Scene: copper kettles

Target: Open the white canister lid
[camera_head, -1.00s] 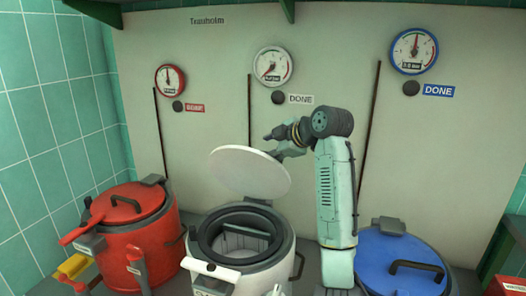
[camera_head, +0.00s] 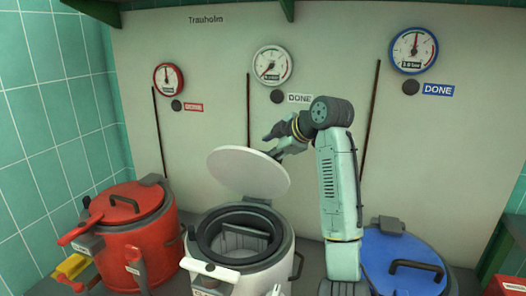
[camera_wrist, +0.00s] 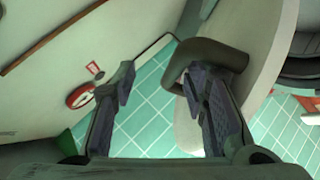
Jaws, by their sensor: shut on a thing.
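The white canister (camera_head: 240,276) stands in the middle of the counter in the head view, its dark-rimmed mouth open. Its round white lid (camera_head: 246,172) is tilted up above the mouth on the hinge side. My gripper (camera_head: 270,143) is at the lid's upper right edge, partly behind it. In the wrist view my gripper (camera_wrist: 158,88) has its fingers spaced apart, shut on the dark lid handle (camera_wrist: 214,54). The handle lies against the right finger. The exact contact is partly hidden.
A red canister (camera_head: 140,246) stands to the left and a blue canister (camera_head: 400,262) to the right, both with lids down. Behind is a pale panel (camera_head: 220,110) with several gauges and thin vertical rods. Green tiles cover the left wall.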

